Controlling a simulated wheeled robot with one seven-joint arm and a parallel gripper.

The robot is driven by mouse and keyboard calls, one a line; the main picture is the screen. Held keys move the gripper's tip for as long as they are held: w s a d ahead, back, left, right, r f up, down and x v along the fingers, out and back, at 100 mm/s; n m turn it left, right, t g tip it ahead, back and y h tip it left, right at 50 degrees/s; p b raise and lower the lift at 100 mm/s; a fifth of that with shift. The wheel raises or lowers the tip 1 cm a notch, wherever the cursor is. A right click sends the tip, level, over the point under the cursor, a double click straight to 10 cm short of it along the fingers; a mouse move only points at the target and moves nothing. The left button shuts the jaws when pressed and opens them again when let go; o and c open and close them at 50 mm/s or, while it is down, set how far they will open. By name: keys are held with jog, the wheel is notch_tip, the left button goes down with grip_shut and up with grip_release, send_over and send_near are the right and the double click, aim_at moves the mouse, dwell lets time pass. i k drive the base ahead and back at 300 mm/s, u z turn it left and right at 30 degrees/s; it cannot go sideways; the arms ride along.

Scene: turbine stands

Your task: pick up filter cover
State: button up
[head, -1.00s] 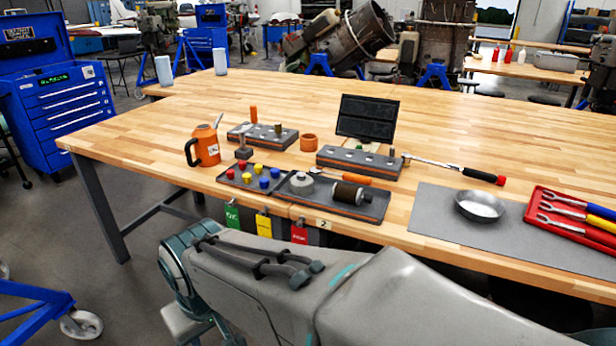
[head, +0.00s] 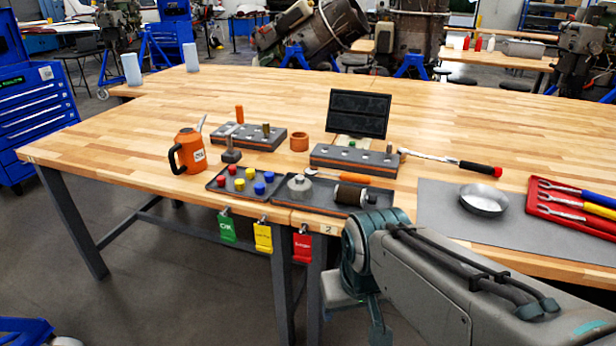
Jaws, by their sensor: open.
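A grey, round, cap-like part with a raised centre, which looks like the filter cover (head: 300,187), sits in the left half of a dark tray (head: 325,209) near the table's front edge. A dark brown cylinder (head: 347,196), which looks like a filter, lies on its side to its right, with a dark round end piece (head: 371,198) beside it. My arm reaches in from the lower right, and its teal joint is in front of the tray's right end. My gripper cannot be made out; it is below or behind the arm. Nothing touches the grey part.
A small tray of coloured knobs (head: 243,182) is left of the dark tray. A metal bowl (head: 483,200) is at right. Tags hang from the front edge.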

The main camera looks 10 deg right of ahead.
aim_at(299, 187)
jog(key=u, duration=1.55)
jog(key=i, duration=1.95)
jog(key=z, duration=3.05)
jog(key=i, duration=0.5)
jog(key=z, duration=0.1)
